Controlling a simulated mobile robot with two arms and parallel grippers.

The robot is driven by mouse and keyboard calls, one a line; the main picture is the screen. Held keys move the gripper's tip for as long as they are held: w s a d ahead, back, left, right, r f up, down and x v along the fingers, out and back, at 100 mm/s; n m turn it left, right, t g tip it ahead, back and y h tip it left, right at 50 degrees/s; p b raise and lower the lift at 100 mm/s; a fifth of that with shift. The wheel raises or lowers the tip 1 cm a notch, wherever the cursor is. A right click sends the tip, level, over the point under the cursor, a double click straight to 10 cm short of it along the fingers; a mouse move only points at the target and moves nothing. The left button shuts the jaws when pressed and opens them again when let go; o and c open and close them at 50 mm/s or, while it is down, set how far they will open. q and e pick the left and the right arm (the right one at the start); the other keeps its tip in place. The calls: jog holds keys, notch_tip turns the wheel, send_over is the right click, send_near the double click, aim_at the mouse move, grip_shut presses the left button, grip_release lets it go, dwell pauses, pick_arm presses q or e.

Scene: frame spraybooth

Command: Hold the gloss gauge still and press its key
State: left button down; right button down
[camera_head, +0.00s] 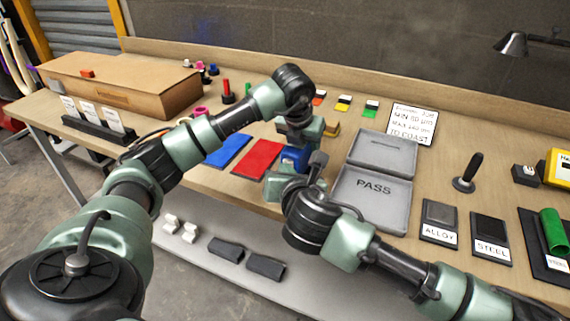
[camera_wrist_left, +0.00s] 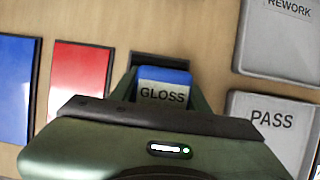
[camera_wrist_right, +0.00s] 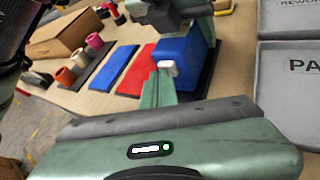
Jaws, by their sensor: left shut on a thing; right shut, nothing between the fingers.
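The gloss gauge (camera_head: 294,157) is a blue block on the bench, partly hidden by my arms. Its top in the left wrist view (camera_wrist_left: 165,76) has a blue edge and a label reading GLOSS. My left gripper (camera_wrist_left: 163,92) is shut on the gauge, one finger on each side. In the right wrist view the blue gauge (camera_wrist_right: 182,58) stands upright on a dark base. A small whitish key (camera_wrist_right: 167,67) shows at its near face. My right gripper (camera_wrist_right: 160,80) is shut and empty, its tips right at the key; I cannot tell whether they touch it.
Left of the gauge lie a red panel (camera_head: 258,159) and a blue panel (camera_head: 228,150). Right of it is the grey PASS tray (camera_head: 373,198), with another grey tray (camera_head: 383,152) behind. A cardboard box (camera_head: 125,85) stands at left.

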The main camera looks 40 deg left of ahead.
pick_arm(q)
jog(key=shift+d+f, duration=0.1)
jog(key=shift+f, duration=0.1)
pick_arm(e)
jog(key=shift+s+d, duration=0.2)
jog(key=shift+s, duration=0.6)
jog(key=shift+s+d, duration=0.2)
jog(key=shift+s, duration=0.65)
jog(key=shift+s+d, duration=0.2)
jog(key=shift+s, duration=0.6)
pick_arm(q)
jog(key=c, duration=0.6)
grip_release()
jog(key=shift+c, duration=0.2)
pick_arm(e)
jog(key=shift+w, duration=0.1)
pick_arm(q)
jog(key=shift+r, duration=0.1)
jog(key=shift+r, duration=0.2)
notch_tip(320, 180, up, 11)
send_over(298, 155)
jog(key=w+a, duration=0.3)
jog(key=w, duration=0.1)
jog(key=shift+w+d+f, duration=0.1)
jog(key=shift+w+f, duration=0.1)
